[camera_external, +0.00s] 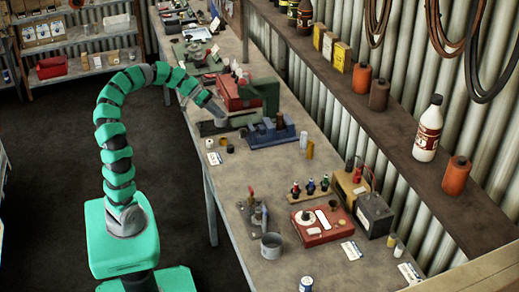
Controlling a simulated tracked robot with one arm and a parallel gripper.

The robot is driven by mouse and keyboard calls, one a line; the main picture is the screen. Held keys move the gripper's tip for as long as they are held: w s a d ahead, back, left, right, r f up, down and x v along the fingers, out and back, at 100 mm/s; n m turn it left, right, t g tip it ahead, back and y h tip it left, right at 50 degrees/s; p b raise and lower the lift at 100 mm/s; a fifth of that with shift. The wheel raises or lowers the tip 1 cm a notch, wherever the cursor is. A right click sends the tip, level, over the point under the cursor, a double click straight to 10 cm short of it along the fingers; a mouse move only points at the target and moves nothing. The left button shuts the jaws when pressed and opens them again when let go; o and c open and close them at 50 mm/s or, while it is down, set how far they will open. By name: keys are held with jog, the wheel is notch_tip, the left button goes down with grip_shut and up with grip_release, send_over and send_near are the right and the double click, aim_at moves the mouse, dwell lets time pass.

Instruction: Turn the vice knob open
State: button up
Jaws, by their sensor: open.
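A blue vice (272,134) sits on the workbench, right of and in front of my arm's end. Its knob is too small to make out. My gripper (222,120) is at the end of my green and black arm, low over the bench, just left of the vice. It is open. I cannot tell whether it touches anything, and its fingers are hard to separate from the grey parts around it.
A red box (232,91) and a green machine (262,92) stand close behind my gripper. Small round parts (211,143) lie in front of it. A red device (320,224) and a metal cup (271,245) stand nearer. A shelf (395,125) runs along the wall.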

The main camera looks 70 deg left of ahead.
aim_at(242, 130)
jog(key=w+d+r+m+g+y+p, duration=0.3)
jog(key=d+r+y+p, duration=0.3)
jog(key=b+x, duration=0.1)
jog(key=x, duration=1.3)
jog(key=shift+s+a+f, duration=0.1)
jog(key=shift+a+f, duration=0.05)
jog(key=shift+f, duration=0.05)
jog(key=c, duration=1)
